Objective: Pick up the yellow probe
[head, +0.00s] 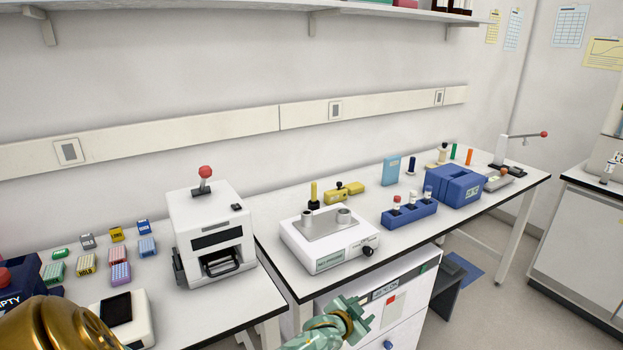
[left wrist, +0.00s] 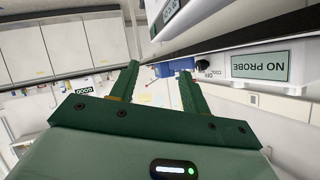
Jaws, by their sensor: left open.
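The yellow probe (head: 314,192) stands upright in a dark base on the bench, just behind the white instrument. The white instrument (head: 318,256) has two round wells on top and a black knob at its front. In the left wrist view its screen (left wrist: 262,67) reads "NO PROBE", upside down. My left gripper (head: 362,313) is open and empty, in front of the bench edge, nearer than the instrument and apart from the probe. Its two green fingers also show in the left wrist view (left wrist: 160,72), where I cannot make out the probe. My right gripper is not in view.
A yellow tool (head: 343,193) lies right of the probe. A blue rack (head: 409,216) and blue box (head: 454,187) stand further right. A white press (head: 209,235) stands left. Drawers (head: 398,318) sit under the bench. A shelf (head: 250,7) runs overhead.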

